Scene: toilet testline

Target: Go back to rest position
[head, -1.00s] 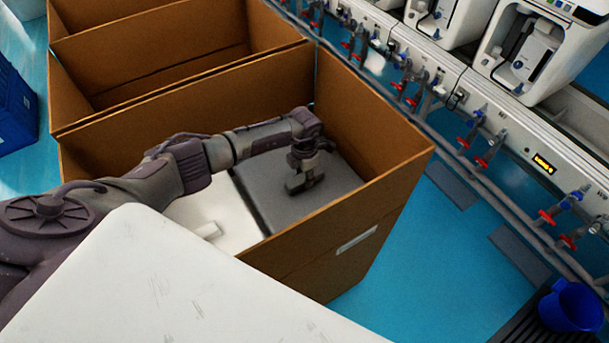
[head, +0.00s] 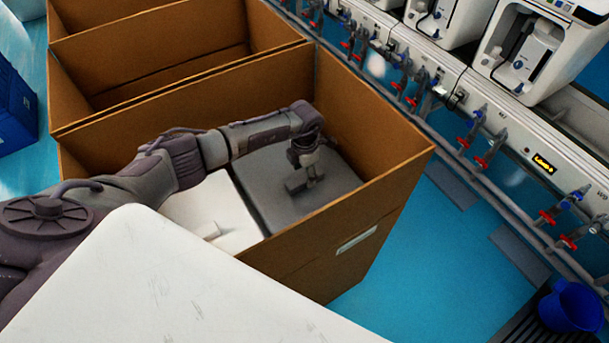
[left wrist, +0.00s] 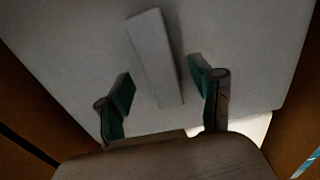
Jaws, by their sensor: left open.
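My left gripper (head: 305,186) hangs inside the near brown cardboard box (head: 330,235), over a grey block-like thing (head: 268,178). In the left wrist view the two green-padded fingers (left wrist: 160,92) are apart. A raised light bar (left wrist: 153,58) on a flat grey surface (left wrist: 245,45) lies between and beyond them. The fingers do not visibly grip it; whether they touch it I cannot tell. A white thing (head: 200,212) lies beside the grey one in the box. My right gripper is not in view.
The box walls stand around my left forearm. Another open cardboard box (head: 150,50) is behind. A testline with red and blue valves (head: 480,150) and white machines (head: 530,50) runs along the right.

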